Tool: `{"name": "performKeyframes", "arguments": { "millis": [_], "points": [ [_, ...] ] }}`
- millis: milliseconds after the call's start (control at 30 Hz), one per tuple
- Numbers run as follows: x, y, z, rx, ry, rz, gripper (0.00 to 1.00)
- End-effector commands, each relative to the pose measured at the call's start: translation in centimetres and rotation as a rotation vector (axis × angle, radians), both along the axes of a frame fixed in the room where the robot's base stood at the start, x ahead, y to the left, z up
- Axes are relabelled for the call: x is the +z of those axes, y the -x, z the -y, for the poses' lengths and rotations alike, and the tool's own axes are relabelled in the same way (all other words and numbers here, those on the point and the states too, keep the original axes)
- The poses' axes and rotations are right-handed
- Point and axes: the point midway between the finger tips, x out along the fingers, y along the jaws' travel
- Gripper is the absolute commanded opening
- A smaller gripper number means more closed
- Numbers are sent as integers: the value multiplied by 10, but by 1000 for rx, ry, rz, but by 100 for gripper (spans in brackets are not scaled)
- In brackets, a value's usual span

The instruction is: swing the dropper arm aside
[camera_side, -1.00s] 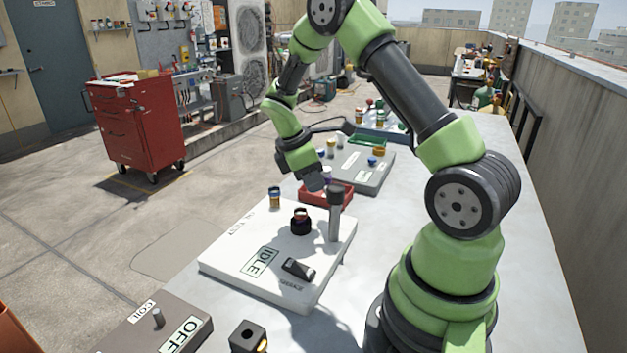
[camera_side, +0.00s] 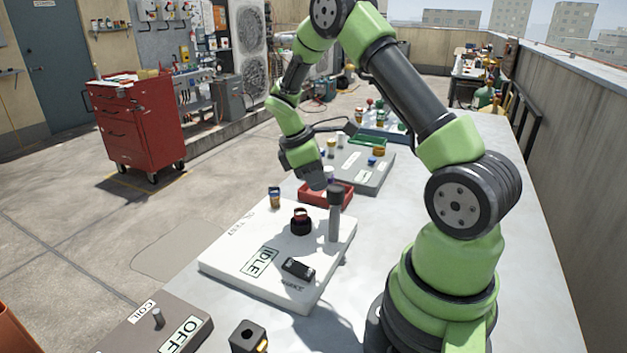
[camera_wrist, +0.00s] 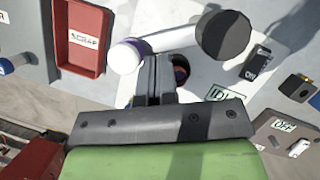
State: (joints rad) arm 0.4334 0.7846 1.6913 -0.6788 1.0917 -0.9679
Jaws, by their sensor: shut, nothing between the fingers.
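The dropper arm is a light bar (camera_wrist: 172,40) in the wrist view, running from a dark round cap (camera_wrist: 225,38) to a white end with a purple band (camera_wrist: 125,57). In the side view its upright grey post (camera_side: 334,222) stands on the right of the white panel; the bar is mostly hidden there. My gripper (camera_side: 320,184) is shut and empty, low behind the post's dark top. In the wrist view my fingers (camera_wrist: 154,62) overlap the bar's edge close to the white end; I cannot tell whether they touch it.
The white panel (camera_side: 225,260) carries a dark knob with a red top (camera_side: 300,221), a black rocker switch (camera_side: 298,268) and an IDLE label. A red SCRAP tray (camera_side: 345,198) and a grey panel (camera_side: 372,178) lie behind. An OFF box (camera_side: 150,335) is in front.

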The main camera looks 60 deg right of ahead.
Motion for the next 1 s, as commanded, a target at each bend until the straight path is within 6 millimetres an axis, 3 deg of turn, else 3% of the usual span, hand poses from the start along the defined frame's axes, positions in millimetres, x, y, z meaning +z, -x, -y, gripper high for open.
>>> {"name": "performKeyframes", "arguments": {
  "millis": [600, 1000],
  "points": [
    [0, 16, 19, -393, 0, 0, 0],
    [0, 22, 23, -532, 0, 0, 0]
  ]
}}
